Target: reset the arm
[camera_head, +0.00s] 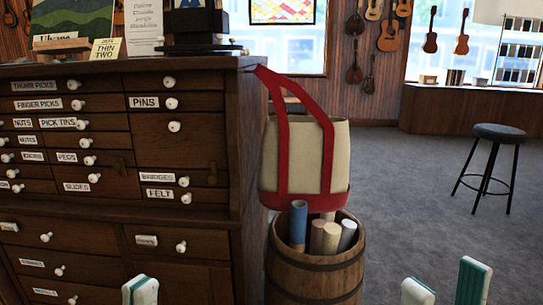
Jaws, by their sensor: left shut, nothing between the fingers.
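My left gripper (140,290) shows at the bottom edge, left of centre, in front of the lower drawers. Only its white and green fingertips are in view; they are shut with nothing between them. My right gripper (446,284) shows at the bottom right, over the grey floor. Its two white and green fingers stand apart, open and empty. The rest of both arms is out of view.
A dark wooden drawer cabinet (190,215) fills the left. A cream and red tote bag (305,155) hangs at its right corner, above a wooden barrel (315,275) holding rolled tubes. A stool (498,133) stands at the right, with clear carpet (410,200) before it.

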